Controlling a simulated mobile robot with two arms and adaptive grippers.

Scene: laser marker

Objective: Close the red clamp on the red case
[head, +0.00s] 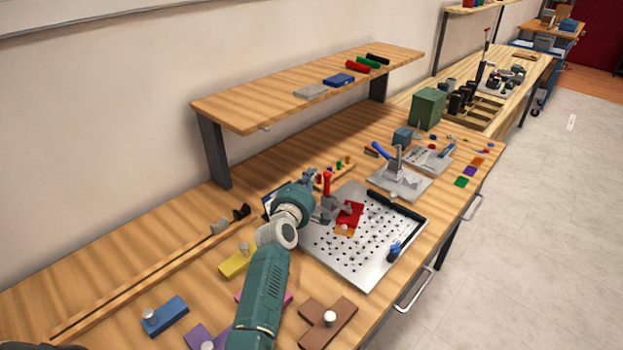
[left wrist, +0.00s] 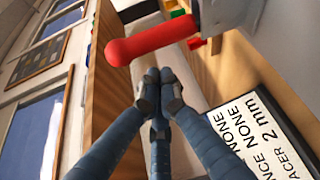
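The red clamp handle (head: 327,183) stands upright on the metal clamp at the back of the perforated plate. The red case (head: 349,214) lies flat on the plate beside the clamp. My left gripper (head: 311,176) is just left of the handle in the head view. In the left wrist view, the red handle (left wrist: 150,45) crosses above the fingertips of my left gripper (left wrist: 160,76). The fingertips are together with nothing visible between them; whether they touch the handle I cannot tell. My right gripper is not in view.
The perforated metal plate (head: 375,262) has a black bar and a blue-handled part on its right side. A second fixture with a blue lever (head: 381,150) stands behind it. A raised wooden shelf (head: 260,98) overhangs the back of the bench. Coloured blocks lie at the front left.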

